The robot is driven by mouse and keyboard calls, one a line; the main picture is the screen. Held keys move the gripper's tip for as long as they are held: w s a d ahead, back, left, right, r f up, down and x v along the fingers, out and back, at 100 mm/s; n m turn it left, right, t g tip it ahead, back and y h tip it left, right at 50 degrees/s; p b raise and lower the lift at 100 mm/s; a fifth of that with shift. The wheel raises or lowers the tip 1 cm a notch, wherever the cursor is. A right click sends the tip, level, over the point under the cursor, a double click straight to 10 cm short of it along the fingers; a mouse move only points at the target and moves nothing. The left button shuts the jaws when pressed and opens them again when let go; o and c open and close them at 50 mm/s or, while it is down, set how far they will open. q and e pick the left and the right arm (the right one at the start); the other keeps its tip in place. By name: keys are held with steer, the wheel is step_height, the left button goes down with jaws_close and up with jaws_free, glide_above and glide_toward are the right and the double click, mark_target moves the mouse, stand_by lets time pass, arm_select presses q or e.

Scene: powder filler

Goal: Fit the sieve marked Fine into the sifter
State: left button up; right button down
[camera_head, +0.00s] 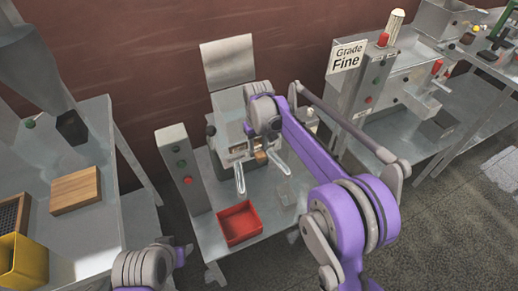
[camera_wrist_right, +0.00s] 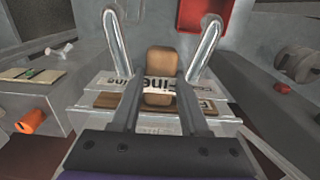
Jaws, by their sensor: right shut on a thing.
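My right gripper (camera_wrist_right: 158,84) is shut on the wooden handle (camera_wrist_right: 161,62) of a sieve whose white front label (camera_wrist_right: 182,93) reads Fine. In the head view the handle (camera_head: 261,158) shows as a small brown block at the front of the sifter (camera_head: 230,105), a grey machine on a metal table. The sieve is at the sifter's front opening, between two bright metal rods. I cannot tell how far in it sits, as my fingers and arm hide part of it. My left gripper is out of the head view; only part of my left arm shows at the bottom.
A red tray (camera_head: 240,224) lies on the table in front of the sifter. A control post (camera_head: 181,165) with buttons stands to its left. A sign (camera_head: 347,56) reads Grade Fine. A wooden block (camera_head: 75,189) and yellow bin (camera_head: 23,262) are on the left table.

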steer(key=shift+c, duration=1.7)
jaws_free()
step_height(320, 180, up, 11)
steer(key=shift+p, duration=0.3)
steer(key=s+d+m+t, duration=0.1)
steer(key=s+d, duration=0.3)
steer(key=s, duration=0.4)
steer(key=s+d+m+t, duration=0.1)
steer(key=s+d+t, duration=0.1)
steer(key=s+d, duration=0.35)
steer(key=s+d+f+m+t, duration=0.1)
steer(key=s+f, duration=0.3)
steer(key=s, duration=0.4)
steer(key=s+d+f+m+t, duration=0.1)
steer(key=s+f, duration=0.3)
steer(key=s, duration=0.5)
steer(key=shift+s+d+f, duration=0.3)
steer(key=shift+d+f, duration=0.1)
steer(key=shift+d, duration=0.25)
